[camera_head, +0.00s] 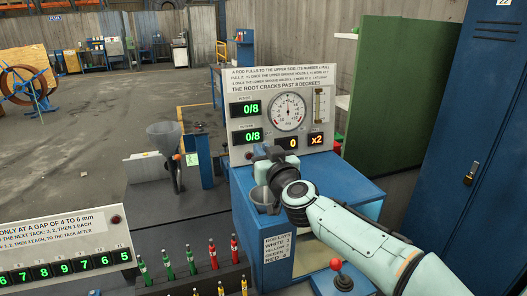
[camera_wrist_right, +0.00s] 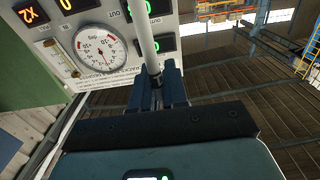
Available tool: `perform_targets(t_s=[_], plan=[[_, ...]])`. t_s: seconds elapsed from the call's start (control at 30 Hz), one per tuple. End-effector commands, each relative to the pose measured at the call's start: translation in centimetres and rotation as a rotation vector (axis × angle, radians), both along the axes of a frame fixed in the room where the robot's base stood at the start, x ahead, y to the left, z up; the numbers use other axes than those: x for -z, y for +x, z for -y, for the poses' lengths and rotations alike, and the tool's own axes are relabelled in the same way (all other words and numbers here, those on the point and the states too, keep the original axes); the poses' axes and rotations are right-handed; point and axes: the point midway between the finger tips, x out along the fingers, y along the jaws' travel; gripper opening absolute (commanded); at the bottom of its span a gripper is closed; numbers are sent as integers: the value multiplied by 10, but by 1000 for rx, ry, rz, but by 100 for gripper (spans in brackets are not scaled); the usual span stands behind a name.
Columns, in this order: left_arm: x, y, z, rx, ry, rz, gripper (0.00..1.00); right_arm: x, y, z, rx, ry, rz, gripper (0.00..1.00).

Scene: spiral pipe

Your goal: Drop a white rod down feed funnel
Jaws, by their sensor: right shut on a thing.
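In the right wrist view a white rod (camera_wrist_right: 144,36) with a dark end stands between the blue fingers of my right gripper (camera_wrist_right: 157,92), which is shut on it. In the head view my right gripper (camera_head: 262,156) is in front of the gauge panel, above the blue machine; the rod cannot be made out there. A small grey funnel-like cup (camera_head: 264,201) sits on the machine's left side, just below the gripper. A larger grey funnel (camera_head: 164,134) stands farther left. Which is the feed funnel, I cannot tell. My left gripper is not in view.
The gauge panel (camera_head: 240,84) rises behind the blue machine (camera_head: 346,194). A black rack (camera_head: 205,282) of several green- and red-marked rods stands in front. A red-knobbed lever (camera_head: 336,265) is near my right arm. A blue locker (camera_head: 485,120) stands at right.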

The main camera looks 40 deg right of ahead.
Motion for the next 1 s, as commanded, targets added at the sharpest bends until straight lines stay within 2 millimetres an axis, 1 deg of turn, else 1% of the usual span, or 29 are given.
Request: perform_targets(t_s=[0.03,0.13,0.47,0.5,0.53,0.57,0.87,1.0], plan=[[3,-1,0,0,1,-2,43,3,0,0,0,0,0,0],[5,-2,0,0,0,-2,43,5,0,0,0,0,1,0],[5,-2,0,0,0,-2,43,5,0,0,1,0,2,0],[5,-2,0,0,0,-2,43,5,0,0,0,1,1,26],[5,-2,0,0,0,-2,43,5,0,0,1,1,1,36],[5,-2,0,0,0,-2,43,5,0,0,1,1,1,43],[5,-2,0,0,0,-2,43,5,-1,0,0,1,1,43],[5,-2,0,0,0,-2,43,5,-12,-3,1,0,2,43]])
